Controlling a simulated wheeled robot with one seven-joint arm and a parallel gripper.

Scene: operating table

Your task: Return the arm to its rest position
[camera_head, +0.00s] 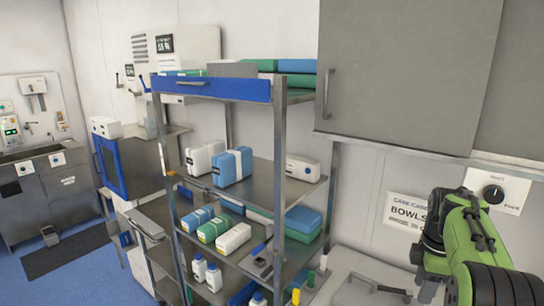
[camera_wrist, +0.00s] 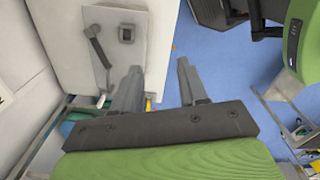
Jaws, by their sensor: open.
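My arm (camera_head: 480,255), green with black joints, is at the right edge of the head view, in front of the wall and right of the shelf rack. My gripper (camera_wrist: 160,72) shows in the wrist view with its two dark fingers spread apart. Nothing is between the fingers. Blue floor and the edge of a pale panel lie beyond them. The gripper's fingers cannot be made out in the head view.
A metal shelf rack (camera_head: 280,160) holds several white, blue and green boxes. A grey wall cabinet (camera_head: 400,75) hangs above my arm. In the wrist view, a pale panel with a handle (camera_wrist: 98,48) is close on the left, and blue floor (camera_wrist: 222,65) is open on the right.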

